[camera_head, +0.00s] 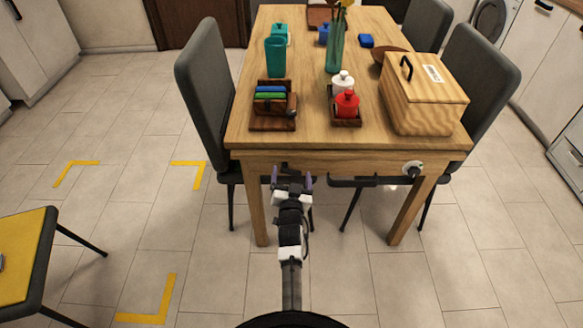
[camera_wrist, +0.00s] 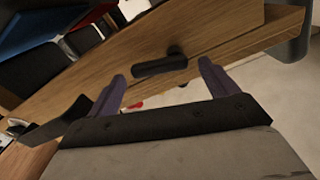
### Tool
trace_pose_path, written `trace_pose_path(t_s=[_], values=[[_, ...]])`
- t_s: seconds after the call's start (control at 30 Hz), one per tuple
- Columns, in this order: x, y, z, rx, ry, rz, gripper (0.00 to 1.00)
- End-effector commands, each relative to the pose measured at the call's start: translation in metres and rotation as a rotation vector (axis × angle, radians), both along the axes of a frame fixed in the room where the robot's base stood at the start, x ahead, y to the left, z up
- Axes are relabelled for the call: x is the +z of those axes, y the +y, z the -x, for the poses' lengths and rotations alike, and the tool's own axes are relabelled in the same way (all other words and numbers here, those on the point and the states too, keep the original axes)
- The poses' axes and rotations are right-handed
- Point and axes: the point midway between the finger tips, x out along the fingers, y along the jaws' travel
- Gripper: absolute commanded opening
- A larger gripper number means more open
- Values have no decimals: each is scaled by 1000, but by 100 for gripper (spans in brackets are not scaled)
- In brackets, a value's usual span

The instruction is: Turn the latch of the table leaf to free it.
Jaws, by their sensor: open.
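The wooden table (camera_head: 340,150) stands ahead of me, and its front edge faces me. In the wrist view a dark latch handle (camera_wrist: 160,65) with a rounded pivot sits on the table's wooden side. My gripper (camera_head: 290,181) is in front of the table's front panel, left of its middle. Its two purple fingers are apart, and the gripper also shows in the wrist view (camera_wrist: 163,80). The latch handle appears between the fingertips, with nothing held. I cannot tell the exact gap to it. In the head view the gripper mostly hides the latch. The leaf's seam is not clear.
Grey chairs (camera_head: 207,85) flank the table. A wooden box (camera_head: 424,95) and jars stand on top. A yellow-topped table (camera_head: 22,255) is at left.

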Motion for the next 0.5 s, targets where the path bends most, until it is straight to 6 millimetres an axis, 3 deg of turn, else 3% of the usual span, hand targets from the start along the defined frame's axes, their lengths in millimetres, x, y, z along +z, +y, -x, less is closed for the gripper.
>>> trace_pose_path(t_s=[0.33, 0.5], values=[[0, 0, 1, 0, 0, 0, 84], [0, 0, 1, 0, 0, -1, 62]])
